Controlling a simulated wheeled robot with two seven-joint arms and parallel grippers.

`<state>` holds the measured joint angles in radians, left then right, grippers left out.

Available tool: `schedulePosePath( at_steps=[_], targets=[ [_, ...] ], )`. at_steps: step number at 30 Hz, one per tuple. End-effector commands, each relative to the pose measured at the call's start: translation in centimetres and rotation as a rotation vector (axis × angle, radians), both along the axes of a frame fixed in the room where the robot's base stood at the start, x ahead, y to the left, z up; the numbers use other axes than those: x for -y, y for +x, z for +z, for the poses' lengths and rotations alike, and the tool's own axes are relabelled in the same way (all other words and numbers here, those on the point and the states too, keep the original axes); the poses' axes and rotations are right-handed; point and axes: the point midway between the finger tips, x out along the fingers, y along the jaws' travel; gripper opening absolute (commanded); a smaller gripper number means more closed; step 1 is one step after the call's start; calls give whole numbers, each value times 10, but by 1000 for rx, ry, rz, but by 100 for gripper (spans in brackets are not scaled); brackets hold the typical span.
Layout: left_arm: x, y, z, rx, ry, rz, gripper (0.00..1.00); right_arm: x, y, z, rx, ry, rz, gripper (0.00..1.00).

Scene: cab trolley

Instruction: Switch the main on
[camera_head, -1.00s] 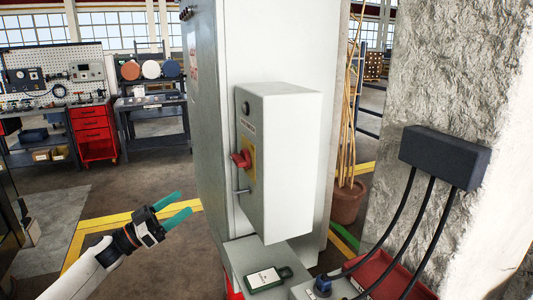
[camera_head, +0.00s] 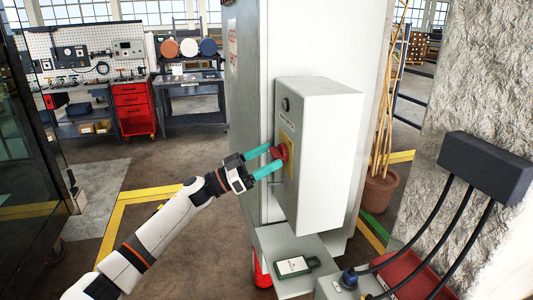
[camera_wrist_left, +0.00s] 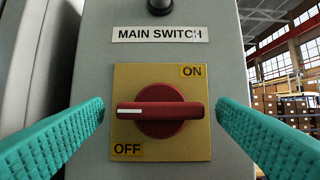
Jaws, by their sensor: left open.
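The main switch is a red rotary knob (camera_wrist_left: 160,110) on a yellow plate (camera_wrist_left: 185,148) under a "MAIN SWITCH" label. The plate reads ON at upper right and OFF at lower left. In the left wrist view the knob's handle lies level, its white mark at the left end. The knob also shows in the head view (camera_head: 281,153), on the side of a grey box (camera_head: 326,150). My left gripper (camera_head: 272,160) is open, its teal fingers on either side of the knob, with gaps between fingers and handle in the wrist view. My right gripper is not in view.
A tall grey cabinet (camera_head: 252,80) stands behind the switch box. Below is a grey ledge (camera_head: 285,243) with a small green-and-white device (camera_head: 294,266). A black box with cables (camera_head: 486,166) is on the right. Floor on the left is open.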

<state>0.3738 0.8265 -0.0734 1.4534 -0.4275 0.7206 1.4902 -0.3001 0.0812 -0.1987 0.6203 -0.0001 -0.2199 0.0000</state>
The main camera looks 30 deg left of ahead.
Motion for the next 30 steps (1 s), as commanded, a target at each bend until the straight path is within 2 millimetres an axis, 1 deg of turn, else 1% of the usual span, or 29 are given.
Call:
schedulePosePath(
  at_steps=[9,11,15,18,25,30],
  targets=[
    [2,2,1,0,1,0,81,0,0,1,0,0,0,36],
    [2,2,1,0,1,0,73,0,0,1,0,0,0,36],
    [2,2,1,1,1,-1,50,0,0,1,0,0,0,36],
    [2,2,1,1,1,0,36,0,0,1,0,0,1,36],
    [2,2,0,15,17,0,36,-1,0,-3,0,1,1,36],
    [1,3,-1,60,68,1,36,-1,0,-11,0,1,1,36]
  ],
)
